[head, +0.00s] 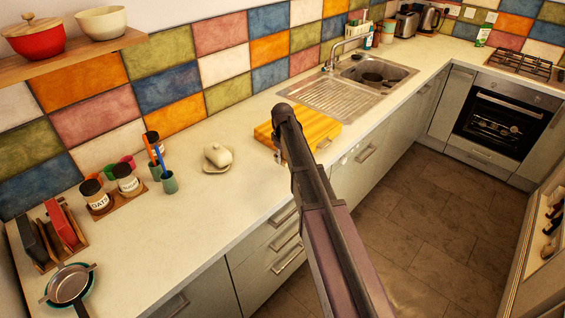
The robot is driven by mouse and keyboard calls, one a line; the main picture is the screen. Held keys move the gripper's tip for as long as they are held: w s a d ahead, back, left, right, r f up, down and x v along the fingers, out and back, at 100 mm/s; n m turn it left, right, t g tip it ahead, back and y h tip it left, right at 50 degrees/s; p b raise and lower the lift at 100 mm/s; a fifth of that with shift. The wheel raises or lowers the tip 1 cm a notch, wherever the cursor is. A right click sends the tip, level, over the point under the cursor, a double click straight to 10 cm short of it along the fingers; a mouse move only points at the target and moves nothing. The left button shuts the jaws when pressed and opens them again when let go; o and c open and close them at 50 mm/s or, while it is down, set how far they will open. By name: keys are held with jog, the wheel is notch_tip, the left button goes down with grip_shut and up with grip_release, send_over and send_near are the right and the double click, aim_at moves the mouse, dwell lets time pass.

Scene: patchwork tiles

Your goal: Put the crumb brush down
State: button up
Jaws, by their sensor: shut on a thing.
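My arm reaches in from the bottom right over the counter. My gripper (278,152) shows only as a small dark part beside the arm's far end, near the cutting board's left front corner. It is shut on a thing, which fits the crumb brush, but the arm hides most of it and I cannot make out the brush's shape. The pale worktop (225,205) lies below the gripper. I cannot tell how high above the worktop the held thing is.
A wooden cutting board (320,128) lies beside the arm, before the sink (345,90). A white butter dish (218,157), a green cup with brushes (169,182), jars (127,180) and a sieve (70,284) stand leftward. The worktop's front strip left of the arm is clear.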

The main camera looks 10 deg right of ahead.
jog(key=shift+w, duration=0.6)
notch_tip(320, 180, down, 4)
jog(key=b, duration=0.3)
jog(key=shift+r+b, duration=0.15)
jog(key=shift+b, duration=0.2)
jog(key=o, duration=1)
notch_tip(320, 180, up, 12)
jog(key=p, duration=1.2)
